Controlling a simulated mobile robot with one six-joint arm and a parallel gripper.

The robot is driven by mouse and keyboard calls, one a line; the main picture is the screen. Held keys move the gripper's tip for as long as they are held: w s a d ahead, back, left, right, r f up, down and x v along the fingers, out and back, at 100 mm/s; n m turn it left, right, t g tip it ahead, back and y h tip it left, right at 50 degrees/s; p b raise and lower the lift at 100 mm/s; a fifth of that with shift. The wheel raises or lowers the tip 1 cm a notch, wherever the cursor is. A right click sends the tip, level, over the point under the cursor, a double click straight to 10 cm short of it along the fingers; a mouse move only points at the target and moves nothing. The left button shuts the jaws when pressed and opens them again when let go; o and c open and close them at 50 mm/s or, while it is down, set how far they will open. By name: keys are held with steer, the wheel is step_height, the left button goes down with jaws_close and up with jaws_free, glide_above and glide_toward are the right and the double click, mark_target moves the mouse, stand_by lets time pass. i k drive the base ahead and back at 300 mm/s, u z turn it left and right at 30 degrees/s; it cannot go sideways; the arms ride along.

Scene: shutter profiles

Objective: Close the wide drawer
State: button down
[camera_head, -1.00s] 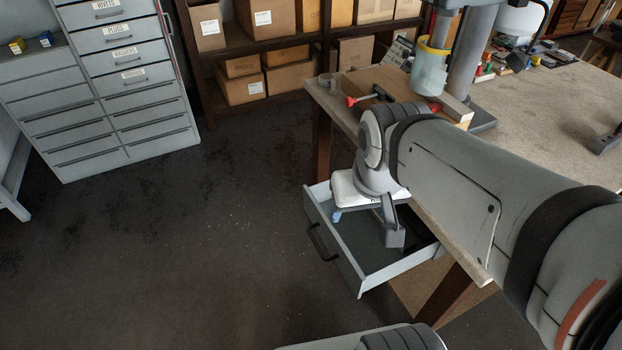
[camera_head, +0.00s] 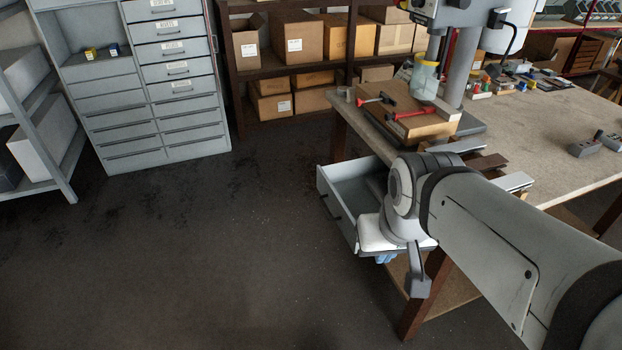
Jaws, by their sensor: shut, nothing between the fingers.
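The wide drawer (camera_head: 341,212) is a light grey box under the workbench. It stands pulled out, with its front and dark handle facing left and part of its inside showing. My gripper (camera_head: 418,284) points down at the near right end of the drawer. It looks shut and empty. My wrist and arm hide the drawer's near right part, so I cannot tell whether the gripper touches it.
The workbench (camera_head: 570,121) carries a drill press (camera_head: 462,60), a wooden board with red-handled clamps (camera_head: 420,121) and small parts. A grey cabinet (camera_head: 160,100) and shelves with cardboard boxes stand behind. The dark floor left of the drawer is clear.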

mark_target(342, 185)
steer(key=u, duration=0.9)
steer(key=i, duration=1.35)
steer(key=z, duration=0.55)
